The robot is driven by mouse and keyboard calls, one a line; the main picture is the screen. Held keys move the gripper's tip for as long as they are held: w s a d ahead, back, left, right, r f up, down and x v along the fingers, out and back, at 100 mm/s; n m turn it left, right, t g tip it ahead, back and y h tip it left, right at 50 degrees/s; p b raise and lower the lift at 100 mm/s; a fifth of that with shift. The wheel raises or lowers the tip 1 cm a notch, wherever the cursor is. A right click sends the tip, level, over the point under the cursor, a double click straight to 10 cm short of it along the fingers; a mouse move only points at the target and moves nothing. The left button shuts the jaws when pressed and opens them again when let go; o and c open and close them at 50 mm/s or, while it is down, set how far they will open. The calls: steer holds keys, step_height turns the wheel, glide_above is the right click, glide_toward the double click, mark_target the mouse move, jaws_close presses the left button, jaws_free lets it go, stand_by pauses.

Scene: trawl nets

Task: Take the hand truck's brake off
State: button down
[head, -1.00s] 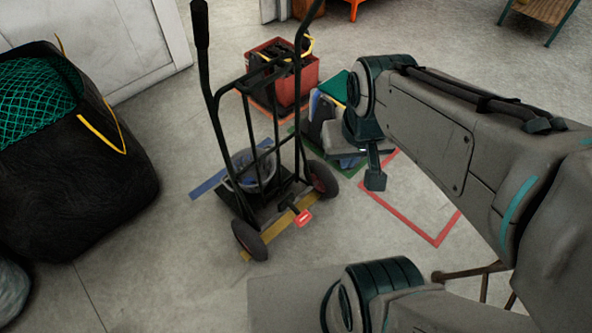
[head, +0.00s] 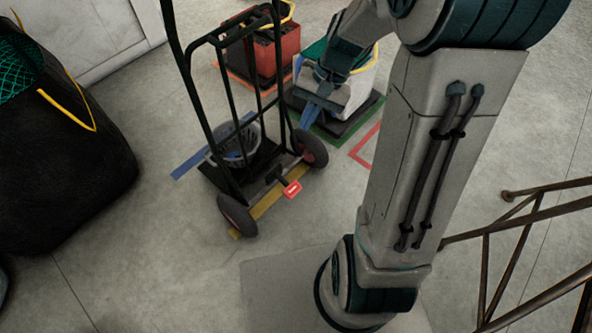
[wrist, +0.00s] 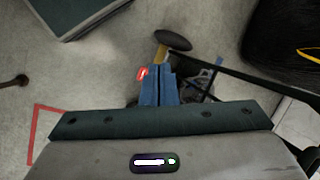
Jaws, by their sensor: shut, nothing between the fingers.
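The hand truck (head: 233,110) stands upright on the floor left of centre in the head view, a dark tubular frame on two wheels. Its red brake pedal (head: 292,189) sticks out low between the wheels. In the wrist view the red pedal (wrist: 142,73) shows just left of the fingertips, with one wheel (wrist: 173,40) beyond. My gripper (head: 308,115) is shut and empty, its blue fingers pointing down. It appears above and right of the pedal in the head view, apparently apart from it. The fingers (wrist: 160,70) hide part of the truck in the wrist view.
A grey basket (head: 222,150) sits at the truck's foot. A red crate (head: 278,55) and a pale crate (head: 357,92) stand behind it. A big black bag (head: 70,150) is at left and a brown rail (head: 520,215) at right. Floor in front of the truck is clear.

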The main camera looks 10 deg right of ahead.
steer(key=w+d+f+m+t+y+b, duration=0.1)
steer(key=w+f+m+y+b, duration=0.3)
steer(key=f, duration=0.9)
steer(key=w+d+f+m+t+y+b, duration=0.1)
steer(key=w+d+f+m+y+b, duration=0.25)
steer(key=f, duration=0.95)
steer(key=w+a+f+m+t+y+b, duration=0.15)
steer(key=w+f+b, duration=0.4)
steer(key=f, duration=0.65)
steer(key=s+d+f+m+t+h+b, duration=0.1)
steer(key=f+m+t+b, duration=0.3)
steer(key=f, duration=0.8)
steer(key=s+d+f+m+t+h+b, duration=0.1)
steer(key=f+m+t+b, duration=0.3)
steer(key=f, duration=0.8)
steer(key=s+d+f+m+t+b, duration=0.1)
steer(key=d+f+m+t+b, duration=0.2)
steer(key=f+m, duration=0.4)
step_height(320, 180, down, 6)
steer(key=shift+s+d+r+t+h+b, duration=0.1)
steer(key=shift+t+h+b, duration=0.35)
steer(key=shift+t, duration=0.2)
